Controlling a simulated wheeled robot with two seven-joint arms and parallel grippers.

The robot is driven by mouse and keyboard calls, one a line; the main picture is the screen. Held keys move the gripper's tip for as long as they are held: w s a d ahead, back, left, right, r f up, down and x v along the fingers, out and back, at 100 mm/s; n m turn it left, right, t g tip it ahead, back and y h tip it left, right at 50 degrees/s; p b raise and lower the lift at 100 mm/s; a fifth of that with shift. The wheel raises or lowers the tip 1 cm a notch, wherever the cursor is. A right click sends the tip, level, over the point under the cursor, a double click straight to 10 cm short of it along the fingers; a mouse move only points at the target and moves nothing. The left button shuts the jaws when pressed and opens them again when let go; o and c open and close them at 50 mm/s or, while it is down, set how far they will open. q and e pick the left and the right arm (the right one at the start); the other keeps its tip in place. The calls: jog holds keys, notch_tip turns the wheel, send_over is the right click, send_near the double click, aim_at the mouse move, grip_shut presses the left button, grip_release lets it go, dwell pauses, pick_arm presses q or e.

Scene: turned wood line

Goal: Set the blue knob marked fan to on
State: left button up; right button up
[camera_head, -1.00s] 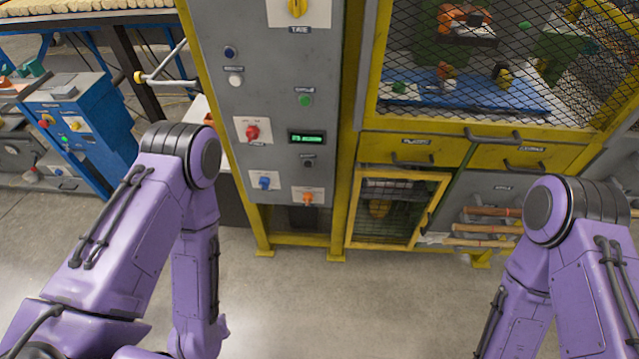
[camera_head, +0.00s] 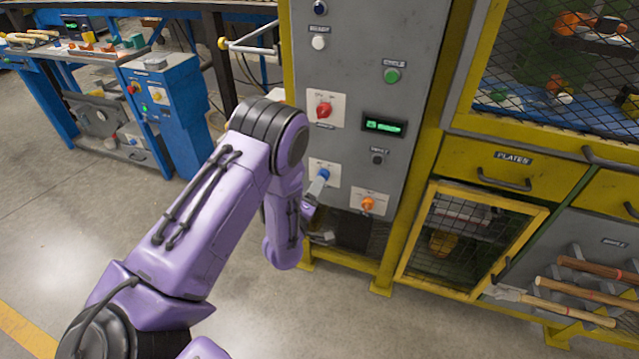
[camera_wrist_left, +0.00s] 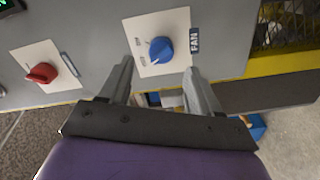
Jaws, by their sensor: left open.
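The blue knob (camera_head: 322,175) sits on a white plate low on the grey control panel, left of an orange knob. In the left wrist view the blue knob (camera_wrist_left: 161,50) is close, with the dark FAN label (camera_wrist_left: 195,41) at its right side. Which setting it points to is too small to tell. My left gripper (camera_wrist_left: 159,70) is open and empty. Its two fingertips lie either side of the knob's plate in that view, apart from the knob as far as I can tell. In the head view the left gripper (camera_head: 318,212) is just below the knob, partly hidden by my arm. My right gripper is out of view.
A red knob (camera_head: 324,109) is above the blue one, and the orange knob (camera_head: 368,204) is lower right. A green display (camera_head: 384,126) and several buttons share the panel. A yellow mesh-door cabinet (camera_head: 462,238) stands at right. Floor is clear in front.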

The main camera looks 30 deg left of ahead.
pick_arm(q)
jog(key=x, duration=0.5)
jog(key=shift+f, duration=0.1)
jog(key=c, duration=1)
jog(key=shift+c, duration=0.2)
jog(key=shift+m, duration=0.3)
jog(key=m+b, duration=0.1)
jog(key=m, duration=1)
jog(key=shift+m, duration=0.3)
